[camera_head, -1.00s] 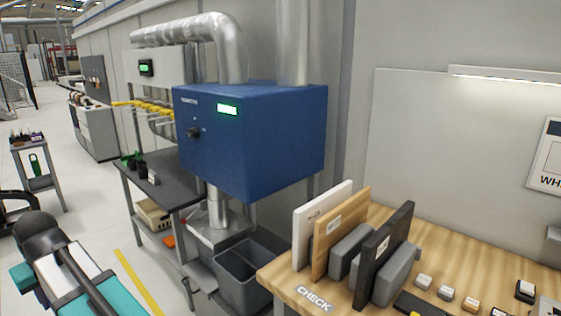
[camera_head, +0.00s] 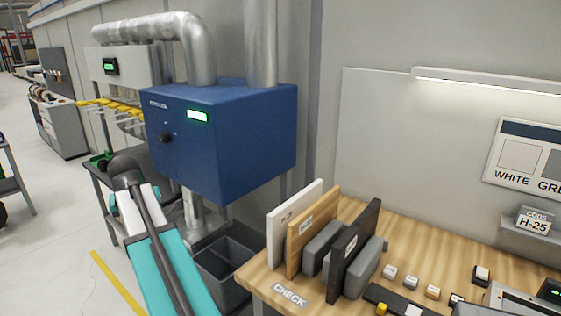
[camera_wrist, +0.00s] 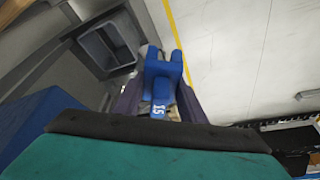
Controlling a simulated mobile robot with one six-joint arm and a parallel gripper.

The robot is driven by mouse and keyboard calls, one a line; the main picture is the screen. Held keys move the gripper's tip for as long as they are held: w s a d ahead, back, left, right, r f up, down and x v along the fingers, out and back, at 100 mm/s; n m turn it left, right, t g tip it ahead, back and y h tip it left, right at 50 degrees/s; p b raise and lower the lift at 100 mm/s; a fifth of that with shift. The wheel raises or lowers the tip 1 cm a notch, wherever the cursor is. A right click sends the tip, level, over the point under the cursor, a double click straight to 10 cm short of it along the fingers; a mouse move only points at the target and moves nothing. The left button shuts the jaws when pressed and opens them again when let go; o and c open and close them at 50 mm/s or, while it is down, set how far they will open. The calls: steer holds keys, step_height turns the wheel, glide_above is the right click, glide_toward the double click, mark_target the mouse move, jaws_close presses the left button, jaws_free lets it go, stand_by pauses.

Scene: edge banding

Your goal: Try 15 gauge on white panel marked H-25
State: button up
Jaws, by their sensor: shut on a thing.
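In the wrist view my gripper (camera_wrist: 158,104) is shut on a blue gauge (camera_wrist: 163,76). The gauge has a forked end and a white mark that looks like 15. A white panel (camera_head: 285,236) stands upright on the wooden bench in the head view, leftmost in a row of panels. Its small marking is too small to read. A sign reading H-25 (camera_head: 533,221) stands on a ledge at the right. The gauge is apart from the panel. The head view shows my teal arm left of the bench, but not clearly the gripper or gauge.
A wood-coloured panel (camera_head: 296,254), a black panel (camera_head: 346,268) and grey blocks stand beside the white panel on the bench (camera_head: 262,279). A blue machine box (camera_head: 236,150) hangs behind my arm. A grey bin (camera_head: 222,285) is below it. Small blocks lie on the bench's right.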

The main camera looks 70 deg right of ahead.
steer(key=s+d+r+m+g+p, duration=0.1)
steer(key=s+d+r+m+p, duration=0.1)
steer(key=s+d, duration=0.3)
steer(key=s+d+r+m+p, duration=0.1)
steer(key=s+d+r+m, duration=0.15)
steer(key=d, duration=0.55)
step_height(320, 180, up, 8)
steer(key=m+g+h+p, duration=0.1)
steer(key=m+g+p, duration=0.2)
steer(key=m+p, duration=0.45)
glide_above(301, 193)
steer(key=a, duration=0.1)
steer(key=shift+w+a+r, duration=0.1)
steer(key=shift+w, duration=0.05)
steer(key=shift+f, duration=2.35)
steer(key=shift+f+b, duration=0.5)
steer(key=shift+f, duration=0.45)
steer(key=shift+f, duration=0.5)
steer(key=shift+w, duration=0.1)
